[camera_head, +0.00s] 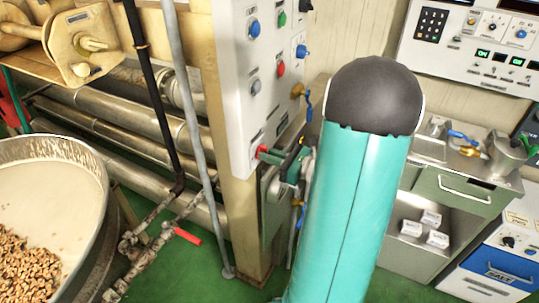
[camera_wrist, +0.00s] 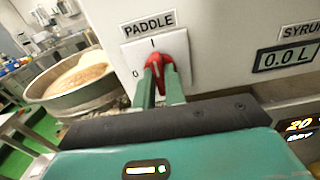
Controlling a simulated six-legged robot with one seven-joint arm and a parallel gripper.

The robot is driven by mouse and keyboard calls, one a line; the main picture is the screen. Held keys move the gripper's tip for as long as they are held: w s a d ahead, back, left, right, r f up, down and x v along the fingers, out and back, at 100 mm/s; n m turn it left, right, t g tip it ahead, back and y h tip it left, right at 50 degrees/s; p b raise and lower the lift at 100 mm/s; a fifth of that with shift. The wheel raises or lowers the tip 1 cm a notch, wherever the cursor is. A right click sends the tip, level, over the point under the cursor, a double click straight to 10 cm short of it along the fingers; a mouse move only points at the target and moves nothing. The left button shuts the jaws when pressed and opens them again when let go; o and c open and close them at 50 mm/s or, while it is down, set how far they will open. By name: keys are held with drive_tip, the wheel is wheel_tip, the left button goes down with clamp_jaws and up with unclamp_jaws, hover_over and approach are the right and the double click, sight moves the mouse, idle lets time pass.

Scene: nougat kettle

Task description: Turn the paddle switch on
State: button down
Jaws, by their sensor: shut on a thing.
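The paddle switch (camera_wrist: 181,66) is a red knob on a white plate under the label PADDLE in the wrist view. The plate has a 0 at its left and an I at the top. My gripper (camera_wrist: 160,78) is shut on the red knob, with one green finger at each side.
A large kettle (camera_head: 97,168) with nuts and a pale mass stands at the left; it also shows in the wrist view (camera_wrist: 50,90). Pipes (camera_head: 140,115) run behind it. A display marked SYRUP (camera_wrist: 287,57) is right of the switch. A steel counter (camera_head: 480,175) stands at the right.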

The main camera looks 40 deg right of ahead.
drive_tip(key=c, duration=1.5)
unclamp_jaws()
drive_tip(key=shift+o, duration=0.2)
drive_tip(key=shift+s, duration=0.15)
drive_tip(key=v, duration=1.3)
drive_tip(key=shift+s, duration=0.3)
